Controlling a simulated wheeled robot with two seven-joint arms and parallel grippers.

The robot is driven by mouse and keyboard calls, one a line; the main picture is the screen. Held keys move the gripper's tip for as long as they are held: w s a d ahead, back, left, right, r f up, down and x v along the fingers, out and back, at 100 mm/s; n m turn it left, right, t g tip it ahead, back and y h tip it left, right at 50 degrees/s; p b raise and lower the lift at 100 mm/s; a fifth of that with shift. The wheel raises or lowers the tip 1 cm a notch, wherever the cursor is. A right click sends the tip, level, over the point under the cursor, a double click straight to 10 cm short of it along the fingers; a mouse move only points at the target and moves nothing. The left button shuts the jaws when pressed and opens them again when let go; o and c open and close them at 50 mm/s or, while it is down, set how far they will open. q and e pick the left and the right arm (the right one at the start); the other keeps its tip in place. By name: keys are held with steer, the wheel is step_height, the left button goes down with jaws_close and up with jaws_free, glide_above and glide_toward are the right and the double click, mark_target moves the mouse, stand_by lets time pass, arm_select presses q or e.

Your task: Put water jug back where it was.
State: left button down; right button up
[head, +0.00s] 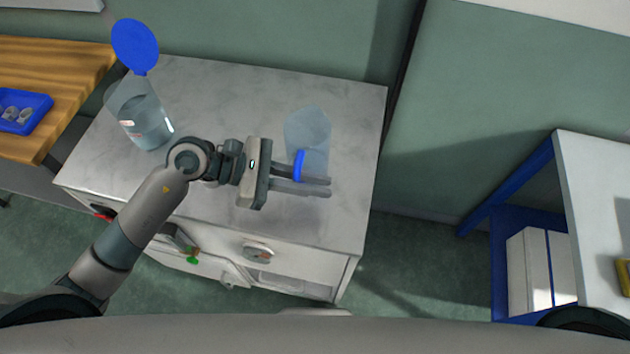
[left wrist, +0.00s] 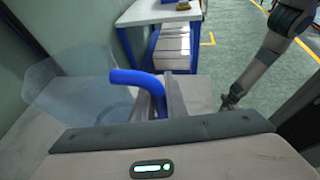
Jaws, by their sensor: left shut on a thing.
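The water jug (head: 308,130) is clear and pale blue with a blue handle (head: 299,165). My left gripper (head: 322,187) is shut on this handle, over the right part of the marble counter (head: 240,95). The left wrist view shows the jug body (left wrist: 75,92) left of the fingers and the curved blue handle (left wrist: 140,82) between them. I cannot tell whether the jug touches the counter. My right gripper (left wrist: 231,102) shows small in the left wrist view, apart from the jug; its jaws are unclear.
A clear container (head: 146,122) with water and a raised blue lid (head: 136,45) stands at the counter's left. A wooden table (head: 60,60) with a blue tray (head: 45,103) is farther left. A white-topped table (head: 600,190) stands at right across a floor gap.

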arm_select(q)
steer(key=c, duration=1.8)
jaws_free()
steer(key=shift+o, duration=0.2)
arm_select(e)
steer(key=shift+w+a, duration=0.15)
steer(key=shift+w, duration=0.05)
steer(key=shift+s+r, duration=0.1)
steer(key=shift+s, duration=0.05)
